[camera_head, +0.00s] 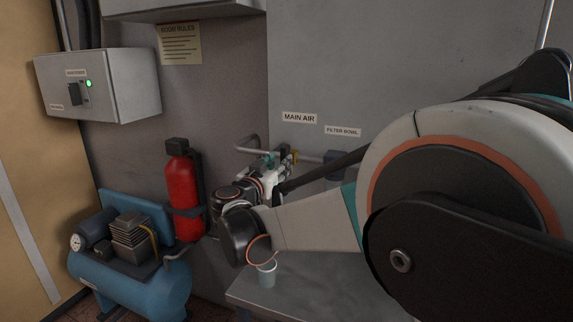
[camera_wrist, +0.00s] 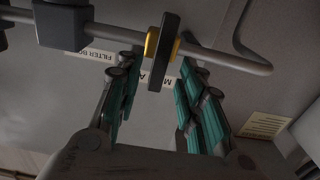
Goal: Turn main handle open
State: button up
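The main handle is a dark lever (camera_wrist: 158,72) with a yellow collar (camera_wrist: 151,43) on a grey pipe, in the wrist view. The lever lies across the pipe in that picture. My gripper (camera_wrist: 158,68) is open, its teal-padded fingers on either side of the lever's end, with a visible gap on both sides. I cannot tell how deep the lever sits between the fingers. In the head view my gripper (camera_head: 278,165) is at the pipe below the MAIN AIR label (camera_head: 299,117). A bit of yellow valve (camera_head: 294,156) shows there; the lever is mostly hidden by my arm.
The dark filter bowl (camera_head: 333,163) hangs on the pipe to the right. A red extinguisher (camera_head: 183,195) and blue compressor (camera_head: 130,275) stand to the left. A small cup (camera_head: 267,274) stands on the metal bench (camera_head: 325,290) below my arm. A control box (camera_head: 120,85) is at upper left.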

jog(key=shift+b+x, duration=0.45)
jog(key=shift+x, duration=1.75)
grip_shut()
